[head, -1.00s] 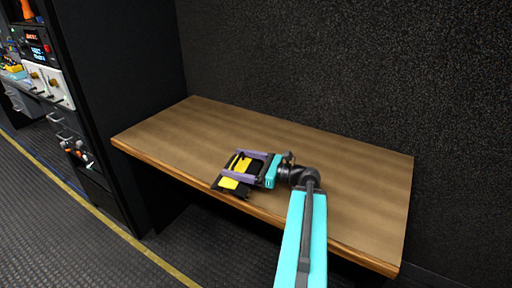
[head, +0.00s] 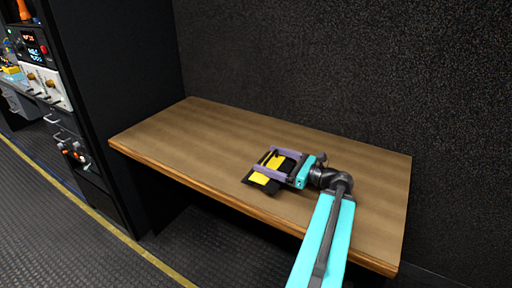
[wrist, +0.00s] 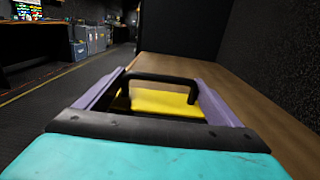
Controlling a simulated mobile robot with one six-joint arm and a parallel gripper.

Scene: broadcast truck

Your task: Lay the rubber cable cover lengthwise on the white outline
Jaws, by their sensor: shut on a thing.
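The rubber cable cover (head: 262,179) is black with a yellow band. My gripper (head: 270,163) is shut on it, with its purple fingers on either side, over the front part of the wooden bench. In the wrist view the cover's yellow top (wrist: 165,103) and a black handle-like bar (wrist: 165,78) show between the fingers (wrist: 160,92). I cannot tell whether the cover touches the bench top. No white outline shows in these views.
The wooden bench top (head: 200,135) is bare to the left and behind. A dark textured wall (head: 350,70) stands behind it. A black rack (head: 110,90) with equipment stands at the left. A yellow line (head: 140,248) runs along the dark floor.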

